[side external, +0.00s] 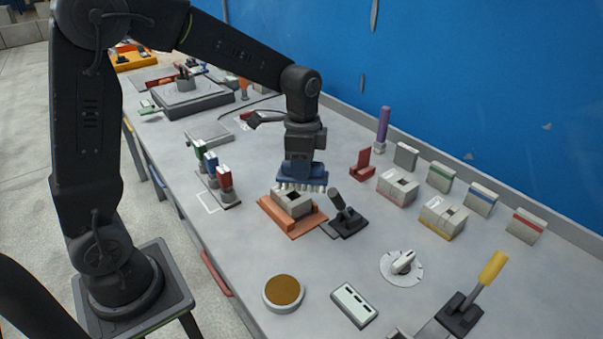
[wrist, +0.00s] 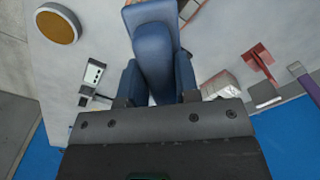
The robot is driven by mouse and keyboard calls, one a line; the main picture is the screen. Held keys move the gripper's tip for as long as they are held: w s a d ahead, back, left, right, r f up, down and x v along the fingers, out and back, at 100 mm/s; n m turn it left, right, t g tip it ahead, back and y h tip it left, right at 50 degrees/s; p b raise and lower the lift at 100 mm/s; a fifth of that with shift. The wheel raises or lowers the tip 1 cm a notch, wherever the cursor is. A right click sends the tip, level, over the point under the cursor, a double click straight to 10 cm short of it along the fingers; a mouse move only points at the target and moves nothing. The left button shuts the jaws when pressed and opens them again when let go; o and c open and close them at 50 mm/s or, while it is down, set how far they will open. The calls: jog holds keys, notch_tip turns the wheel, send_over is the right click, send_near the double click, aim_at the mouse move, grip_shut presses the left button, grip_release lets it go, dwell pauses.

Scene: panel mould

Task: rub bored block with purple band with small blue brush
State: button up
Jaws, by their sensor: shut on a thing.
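My gripper (side external: 303,158) is shut on the small blue brush (side external: 303,180), which has pale bristles pointing down. In the wrist view the blue brush (wrist: 152,60) sits between the fingers and covers the middle of the picture. A grey bored block (side external: 290,209) with a dark hole in its top sits in an orange fixture (side external: 305,229) under the brush. The bristles are at the block's back upper edge; I cannot tell whether they touch. No purple band is clear on this block, and it is hidden in the wrist view.
A black lever clamp (side external: 347,219) stands just right of the fixture. Two more bored blocks, one with a reddish base (side external: 397,187) and one with a yellow base (side external: 442,218), stand further right. A rack of coloured items (side external: 219,180) stands left. A round brown-topped pad (side external: 284,291) lies in front.

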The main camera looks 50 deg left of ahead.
jog(key=shift+r, duration=1.5)
